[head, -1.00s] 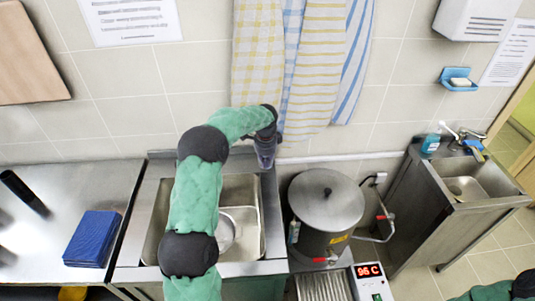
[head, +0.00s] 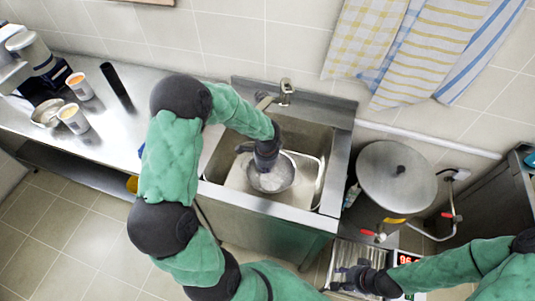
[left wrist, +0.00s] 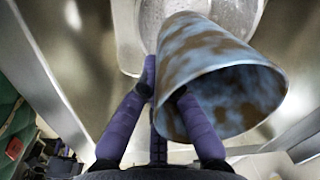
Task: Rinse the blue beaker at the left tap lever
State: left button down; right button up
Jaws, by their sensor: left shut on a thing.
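My left gripper (head: 266,160) is over the sink basin, above a round metal bowl. In the left wrist view its purple fingers (left wrist: 165,105) are shut on the beaker (left wrist: 215,75). The beaker is bluish with brown smears, and it is tilted with its open mouth towards the lower right. In the head view I cannot make the beaker out below the gripper. The metal tap (head: 285,92) stands at the sink's back edge, behind the gripper. I cannot tell its lever clearly. My right gripper (head: 345,279) is low at the right, its fingers apart and empty.
The metal bowl (head: 283,182) sits in the sink (head: 312,140). A lidded metal urn (head: 396,185) stands right of the sink. The left counter (head: 130,120) holds cups (head: 73,118) and a black cylinder (head: 116,88). Towels (head: 420,50) hang on the wall.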

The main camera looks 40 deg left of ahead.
pick_arm(q)
jog(key=shift+s+a+f, duration=0.1)
jog(key=shift+a, duration=0.05)
jog(key=w+a+f, duration=0.2)
jog(key=w+a, duration=0.6)
jog(key=w, duration=0.2)
jog(key=shift+w+a+f, duration=0.15)
jog(key=shift+a+f, duration=0.2)
jog(key=shift+a, duration=0.05)
dwell(0.5)
